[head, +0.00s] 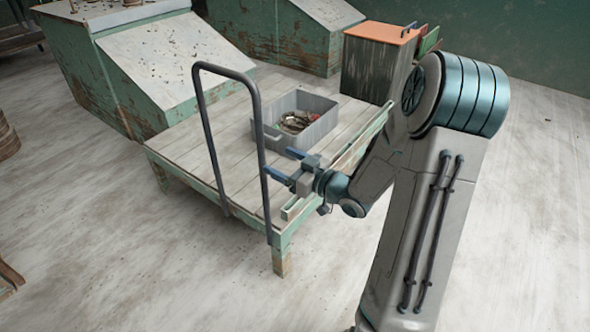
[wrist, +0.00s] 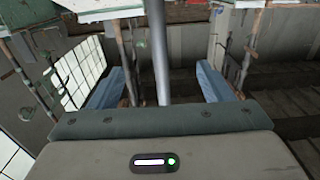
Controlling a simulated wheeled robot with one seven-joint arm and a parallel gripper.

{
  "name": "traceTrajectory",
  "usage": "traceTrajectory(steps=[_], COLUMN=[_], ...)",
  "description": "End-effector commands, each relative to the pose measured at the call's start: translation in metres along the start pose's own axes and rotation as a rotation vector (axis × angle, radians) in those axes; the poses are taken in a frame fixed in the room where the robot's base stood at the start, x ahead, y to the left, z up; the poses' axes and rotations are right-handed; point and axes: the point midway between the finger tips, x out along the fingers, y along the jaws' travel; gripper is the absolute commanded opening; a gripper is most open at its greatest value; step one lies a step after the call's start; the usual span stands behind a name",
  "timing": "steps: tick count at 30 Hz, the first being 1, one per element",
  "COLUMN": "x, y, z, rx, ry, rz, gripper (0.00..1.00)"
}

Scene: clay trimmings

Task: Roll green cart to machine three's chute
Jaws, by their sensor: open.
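The green cart (head: 178,150) has a plank deck, a rusty green frame and stout legs, and stands in the middle of the head view. Its dark hoop handle (head: 203,110) rises from the near end. My gripper (head: 278,162) is open at the handle's right post, with its blue fingers pointing left. In the wrist view, a grey post (wrist: 160,50) stands between the open fingers of my gripper (wrist: 160,75). I see no finger closed on it. Two green machines with sloped chutes (head: 172,52) (head: 328,12) stand behind the cart; no number is readable on either.
A grey bin (head: 265,140) with scraps sits on the deck. A dark box with an orange top (head: 378,32) stands at the cart's far right corner. The left machine is close beside the cart. Pale floor (head: 130,265) is clear in front and at right.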

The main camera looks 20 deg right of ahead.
Motion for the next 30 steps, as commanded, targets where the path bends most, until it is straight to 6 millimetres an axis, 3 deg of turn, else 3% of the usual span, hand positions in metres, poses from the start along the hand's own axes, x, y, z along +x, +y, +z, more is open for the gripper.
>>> traceTrajectory(steps=[9,15,29,30], x=[0.048,0.068,0.077,0.077], y=[-0.001,0.000,0.000,0.000], z=[0.000,0.001,0.000,0.000], rx=[-0.001,0.000,0.000,0.000], ry=[0.001,0.000,-0.001,-0.001], rz=[-0.003,-0.001,0.001,0.001], gripper=[0.73,0.73,0.73,0.62])
